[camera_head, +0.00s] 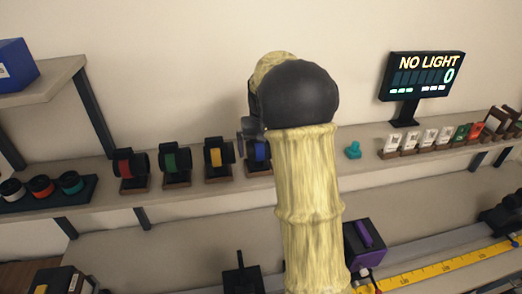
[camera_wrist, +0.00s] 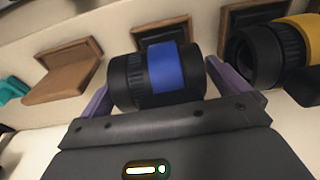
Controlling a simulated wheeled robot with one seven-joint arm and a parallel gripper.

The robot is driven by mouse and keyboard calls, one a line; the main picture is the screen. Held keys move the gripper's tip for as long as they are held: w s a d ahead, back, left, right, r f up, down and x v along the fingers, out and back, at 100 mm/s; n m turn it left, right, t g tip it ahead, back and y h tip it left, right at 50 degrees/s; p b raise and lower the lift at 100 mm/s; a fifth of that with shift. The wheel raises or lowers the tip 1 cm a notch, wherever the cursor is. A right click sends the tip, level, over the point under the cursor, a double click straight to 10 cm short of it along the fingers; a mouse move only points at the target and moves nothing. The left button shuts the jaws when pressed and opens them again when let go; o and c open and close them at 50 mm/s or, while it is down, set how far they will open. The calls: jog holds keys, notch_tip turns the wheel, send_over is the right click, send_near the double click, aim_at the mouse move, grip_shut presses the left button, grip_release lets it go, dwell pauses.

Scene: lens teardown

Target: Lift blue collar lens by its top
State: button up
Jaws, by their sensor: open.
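The blue collar lens (camera_wrist: 168,70) is a black cylinder with a blue band, lying on its side in the wrist view. My gripper (camera_wrist: 160,95) is open, with one purple finger at each end of the lens. Whether the fingers touch it I cannot tell. In the head view the blue collar lens (camera_head: 260,151) stands on the shelf, mostly hidden behind my arm, and my gripper is largely hidden there too.
Lenses with red (camera_head: 124,168), green (camera_head: 170,162) and yellow (camera_head: 215,157) collars stand on wooden stands to the left. The yellow one is close by in the wrist view (camera_wrist: 296,42). A teal piece (camera_head: 353,150) and a "NO LIGHT" display (camera_head: 424,76) are to the right.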

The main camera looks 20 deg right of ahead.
jog(key=c, duration=1.3)
jog(key=shift+r, duration=0.1)
notch_tip(320, 180, up, 10)
jog(key=shift+b, duration=1.1)
